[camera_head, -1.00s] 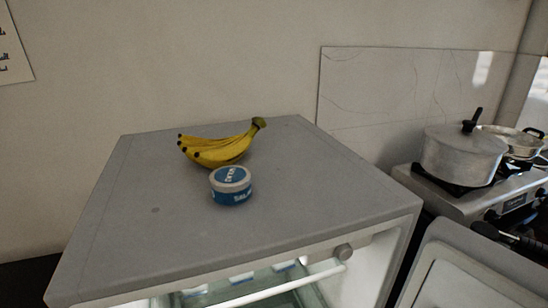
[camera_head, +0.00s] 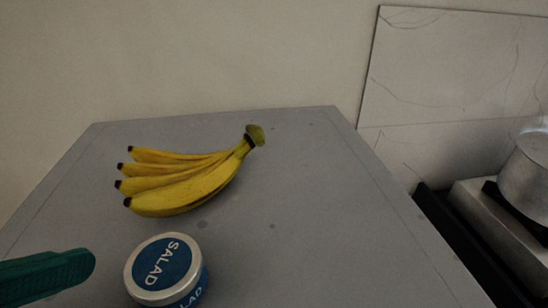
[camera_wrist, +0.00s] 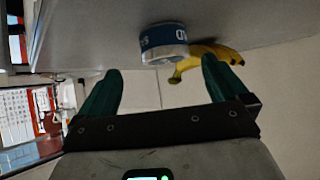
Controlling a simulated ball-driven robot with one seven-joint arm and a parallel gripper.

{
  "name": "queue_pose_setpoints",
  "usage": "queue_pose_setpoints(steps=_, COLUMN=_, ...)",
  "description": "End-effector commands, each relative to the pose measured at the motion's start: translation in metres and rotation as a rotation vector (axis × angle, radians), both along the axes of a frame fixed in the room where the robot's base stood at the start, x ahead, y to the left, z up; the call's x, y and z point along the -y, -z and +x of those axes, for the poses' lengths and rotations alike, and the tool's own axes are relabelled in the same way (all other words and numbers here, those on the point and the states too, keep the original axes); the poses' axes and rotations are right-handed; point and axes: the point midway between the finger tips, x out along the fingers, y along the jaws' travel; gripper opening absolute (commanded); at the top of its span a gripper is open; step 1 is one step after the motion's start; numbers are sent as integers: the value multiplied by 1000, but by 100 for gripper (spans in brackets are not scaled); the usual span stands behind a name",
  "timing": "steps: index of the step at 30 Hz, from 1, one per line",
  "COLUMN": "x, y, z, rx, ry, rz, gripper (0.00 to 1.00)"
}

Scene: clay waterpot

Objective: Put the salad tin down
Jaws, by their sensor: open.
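The salad tin (camera_head: 160,262) is a short round tin with a blue label reading SALAD and a pale rim. It stands upright on the grey top (camera_head: 310,250) of a cabinet-like appliance, in front of the bananas. In the wrist view the tin (camera_wrist: 164,46) shows at top centre, upside down. My gripper (camera_wrist: 160,66) is open, its two green fingers apart and empty. The tin lies beyond the fingertips, in line with the gap. In the head view only one green finger shows at lower left, left of the tin and apart from it.
A bunch of bananas (camera_head: 185,180) lies just behind the tin and shows behind it in the wrist view (camera_wrist: 205,58). A wall is behind. A stove with a metal pot (camera_head: 530,170) stands at the right. The grey top is clear right of the tin.

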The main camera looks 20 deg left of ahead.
Motion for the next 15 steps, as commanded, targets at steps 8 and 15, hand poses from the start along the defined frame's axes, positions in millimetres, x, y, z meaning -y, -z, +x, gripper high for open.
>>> queue_pose_setpoints(steps=8, x=0, y=13, z=19, rx=0, ry=1, rz=-1, gripper=100)
queue_pose_setpoints(steps=15, x=-5, y=31, z=45, rx=-2, ry=1, rz=-3, gripper=100)
